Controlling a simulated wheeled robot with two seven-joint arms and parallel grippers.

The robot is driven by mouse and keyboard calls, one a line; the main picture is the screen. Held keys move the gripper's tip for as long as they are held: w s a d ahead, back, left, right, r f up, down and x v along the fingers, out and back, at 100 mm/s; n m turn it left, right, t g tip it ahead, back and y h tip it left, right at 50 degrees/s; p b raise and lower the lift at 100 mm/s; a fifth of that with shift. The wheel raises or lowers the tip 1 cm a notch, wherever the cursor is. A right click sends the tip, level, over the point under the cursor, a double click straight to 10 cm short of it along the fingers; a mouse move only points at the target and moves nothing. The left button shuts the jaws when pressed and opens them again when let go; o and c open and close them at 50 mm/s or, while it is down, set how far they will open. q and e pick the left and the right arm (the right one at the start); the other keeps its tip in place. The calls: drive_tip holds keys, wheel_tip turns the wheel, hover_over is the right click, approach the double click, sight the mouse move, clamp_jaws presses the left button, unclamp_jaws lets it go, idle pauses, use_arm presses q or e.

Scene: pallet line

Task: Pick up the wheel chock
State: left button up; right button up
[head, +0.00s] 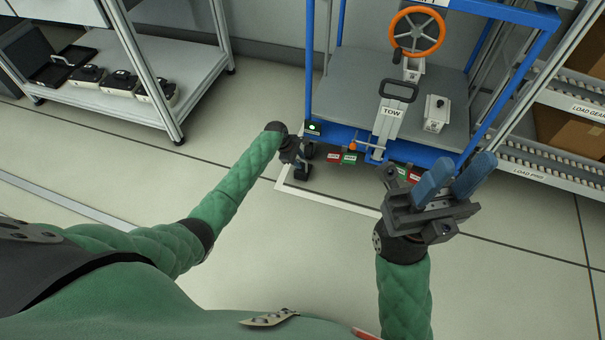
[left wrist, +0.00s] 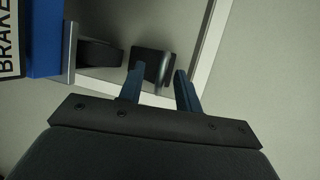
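The wheel chock appears to be the dark block (left wrist: 149,62) with a grey loop handle (left wrist: 163,70) in the left wrist view, on the floor beside a dark wheel (left wrist: 98,52). My left gripper (left wrist: 159,72) is open, its two blue fingers apart on either side of the handle. I cannot tell whether they touch it. In the head view my left gripper (head: 293,155) is low at the cart's front left corner, and the arm partly hides the dark shapes there. My right gripper (head: 460,172) is raised at the right, open and empty.
A blue-framed cart (head: 355,95) with an orange handwheel (head: 418,32) and a tow handle (head: 388,115) stands ahead. White tape (head: 325,198) marks the floor before it. Shelving stands left (head: 150,75) and a roller rack right (head: 560,145). Floor at left is clear.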

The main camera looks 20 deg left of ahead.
use_arm(q)
drive_tip(key=shift+d+f, duration=0.2)
drive_tip(key=shift+f, duration=0.25)
drive_tip(key=shift+c, duration=0.4)
clamp_jaws()
drive_tip(key=shift+w+r, duration=0.1)
